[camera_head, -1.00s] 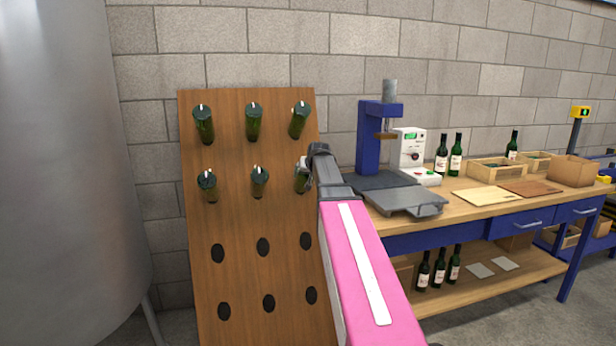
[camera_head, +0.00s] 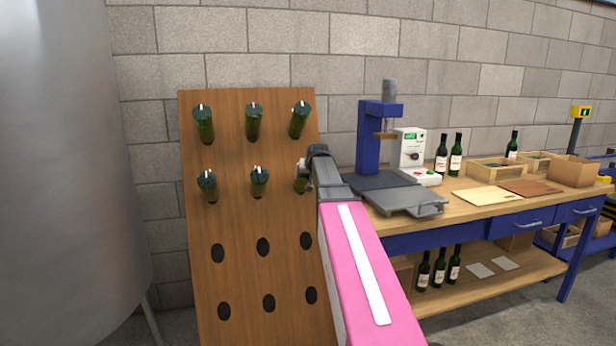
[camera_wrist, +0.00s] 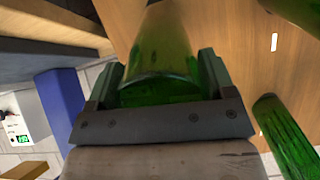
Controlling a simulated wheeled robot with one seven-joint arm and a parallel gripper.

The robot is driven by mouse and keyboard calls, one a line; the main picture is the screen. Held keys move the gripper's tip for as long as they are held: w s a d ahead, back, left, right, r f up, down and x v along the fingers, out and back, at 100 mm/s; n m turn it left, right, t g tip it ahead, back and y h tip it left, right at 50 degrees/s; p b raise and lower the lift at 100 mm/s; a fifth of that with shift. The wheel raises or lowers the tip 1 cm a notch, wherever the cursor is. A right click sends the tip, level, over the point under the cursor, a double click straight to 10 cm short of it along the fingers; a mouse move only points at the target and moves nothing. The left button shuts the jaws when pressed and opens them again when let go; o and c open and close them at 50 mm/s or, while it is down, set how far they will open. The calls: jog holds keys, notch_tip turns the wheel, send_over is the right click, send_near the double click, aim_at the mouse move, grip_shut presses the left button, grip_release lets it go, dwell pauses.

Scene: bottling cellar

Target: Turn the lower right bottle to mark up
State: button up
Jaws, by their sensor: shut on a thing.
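The lower right bottle (camera_head: 299,180) is green glass, in the right hole of the rack's second row. My gripper (camera_head: 306,172) covers much of it in the head view. In the wrist view, my gripper (camera_wrist: 160,85) is shut on the bottle (camera_wrist: 165,50), with one dark finger on each side of the glass. I cannot make out this bottle's mark in either view. The other bottles, such as the lower middle bottle (camera_head: 259,182), show small pale marks at their ends.
The wooden rack (camera_head: 235,220) has several empty dark holes in its lower rows. A steel tank (camera_head: 70,170) stands close on the left. A workbench (camera_head: 470,222) with a blue press (camera_head: 368,140) stands right of the rack, near my arm.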

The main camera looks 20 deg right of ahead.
jog(key=n, duration=0.4)
jog(key=shift+d+h, duration=0.1)
jog(key=shift+h, duration=0.2)
jog(key=shift+d+n, duration=0.1)
jog(key=shift+n, duration=1.8)
jog(key=o, duration=0.9)
jog(key=v, duration=1)
jog(key=shift+s+r, duration=0.3)
